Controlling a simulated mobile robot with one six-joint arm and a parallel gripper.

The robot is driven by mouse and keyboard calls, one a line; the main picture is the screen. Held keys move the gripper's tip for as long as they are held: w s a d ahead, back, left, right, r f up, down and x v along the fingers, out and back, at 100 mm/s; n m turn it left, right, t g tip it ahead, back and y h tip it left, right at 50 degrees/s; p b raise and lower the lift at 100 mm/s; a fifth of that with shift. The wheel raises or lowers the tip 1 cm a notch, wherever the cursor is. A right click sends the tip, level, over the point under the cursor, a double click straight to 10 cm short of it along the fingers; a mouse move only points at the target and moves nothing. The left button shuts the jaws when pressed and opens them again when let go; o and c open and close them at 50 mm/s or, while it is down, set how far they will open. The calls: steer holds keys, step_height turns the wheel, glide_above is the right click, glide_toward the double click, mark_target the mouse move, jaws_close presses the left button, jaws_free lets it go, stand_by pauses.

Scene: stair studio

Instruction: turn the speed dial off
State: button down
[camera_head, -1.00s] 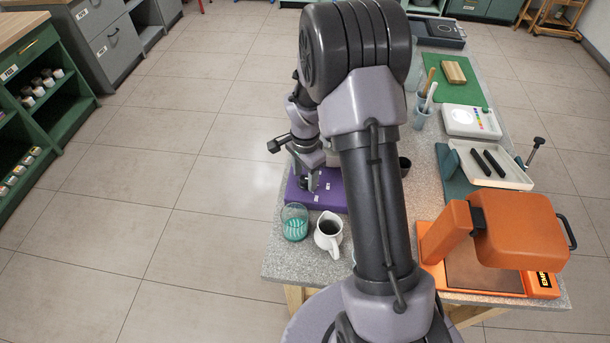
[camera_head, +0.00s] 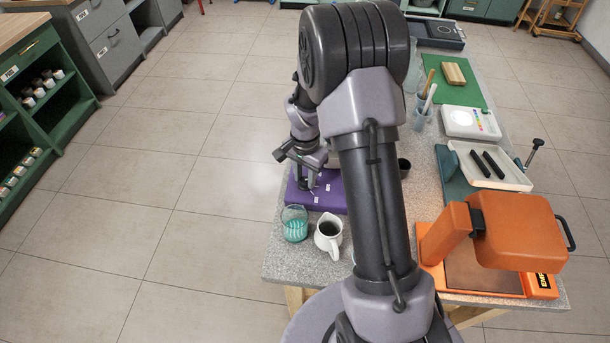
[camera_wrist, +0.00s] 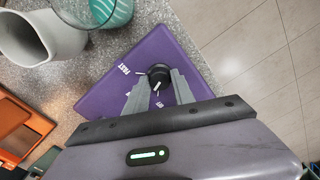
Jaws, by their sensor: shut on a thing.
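The speed dial (camera_wrist: 158,76) is a black round knob with a white pointer line, on the top of a purple box (camera_wrist: 166,49). White labels are printed around it, and one reads "FAST". The purple box (camera_head: 331,192) also shows in the head view on the grey speckled table. My gripper (camera_wrist: 158,88) is shut on the dial, with a finger on either side of it. In the head view my gripper (camera_head: 310,184) is low over the box, and my arm hides part of the box. The pointer's exact setting is hard to read.
A teal-striped glass (camera_head: 295,225) and a white pitcher (camera_head: 328,236) stand close in front of the box. An orange press (camera_head: 515,235), a white tray (camera_head: 490,168) and a green mat (camera_head: 455,88) lie right of my arm. Open floor is to the left.

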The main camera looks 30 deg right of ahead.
mark_target(305, 180)
steer(key=n, duration=0.4)
steer(key=shift+n+p, duration=0.4)
steer(key=shift+n, duration=0.3)
steer(key=c, duration=1.1)
jaws_free()
steer(key=shift+o, duration=0.2)
step_height(305, 180, up, 18)
steer(key=p, duration=0.5)
steer(key=shift+f, duration=0.25)
